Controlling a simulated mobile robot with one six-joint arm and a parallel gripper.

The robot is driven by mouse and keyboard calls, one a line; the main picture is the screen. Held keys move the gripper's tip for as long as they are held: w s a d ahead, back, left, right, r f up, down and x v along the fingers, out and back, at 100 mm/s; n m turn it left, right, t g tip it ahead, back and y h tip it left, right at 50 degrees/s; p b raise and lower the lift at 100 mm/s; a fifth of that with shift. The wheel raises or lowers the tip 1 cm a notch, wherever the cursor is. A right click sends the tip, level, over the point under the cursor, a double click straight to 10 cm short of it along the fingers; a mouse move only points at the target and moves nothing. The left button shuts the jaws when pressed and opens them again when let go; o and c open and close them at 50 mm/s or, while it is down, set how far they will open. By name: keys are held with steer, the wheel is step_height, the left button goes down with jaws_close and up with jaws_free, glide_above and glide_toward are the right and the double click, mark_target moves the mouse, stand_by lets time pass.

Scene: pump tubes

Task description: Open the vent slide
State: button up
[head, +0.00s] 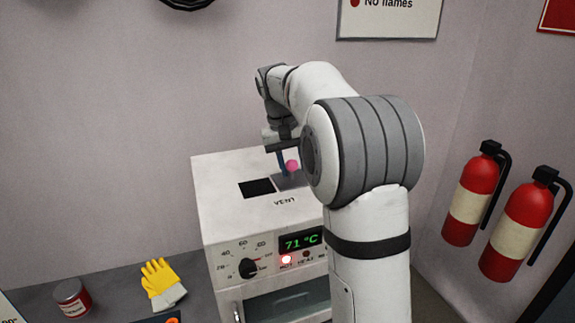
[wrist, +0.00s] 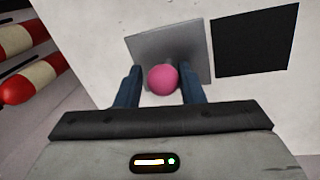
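The vent slide is a grey metal plate (head: 290,181) with a round pink knob (head: 292,166) on top of the white oven. In the wrist view the plate (wrist: 185,48) lies beside a black square (wrist: 253,40), which looks like the vent opening. The black square also shows in the head view (head: 256,188), left of the plate, uncovered. My gripper (wrist: 162,78) points down at the plate, its blue fingers on either side of the knob. A narrow gap shows between the left finger and the knob; contact on the right is unclear. The gripper looks open.
The white oven (head: 222,215) has a dial (head: 249,268), a 71 °C display (head: 300,241) and a glowing red light (head: 286,259). A yellow glove (head: 160,281) and a can (head: 71,297) are on the bench at left. Two fire extinguishers (head: 470,200) hang at right.

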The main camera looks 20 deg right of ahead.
steer(key=o, duration=0.3)
steer(key=shift+d, duration=0.2)
steer(key=shift+o, duration=0.3)
steer(key=shift+a, duration=0.15)
steer(key=r, duration=0.2)
steer(key=a+r, duration=0.1)
steer(key=r, duration=0.4)
steer(key=shift+a+r, duration=0.3)
steer(key=shift+r, duration=0.05)
steer(key=s+f, duration=0.1)
steer(key=s, duration=0.4)
steer(key=s+a+f+t, duration=0.1)
steer(key=s+f, duration=0.1)
steer(key=s, duration=0.3)
steer(key=s+a+f+n+t+y, duration=0.1)
steer(key=s, duration=0.3)
steer(key=shift+s+f, duration=0.4)
steer(key=s+a+f+t+y, duration=0.1)
steer(key=s+f, duration=1)
steer(key=s, duration=0.3)
steer(key=shift+a+t, duration=0.3)
steer(key=shift+a, duration=0.1)
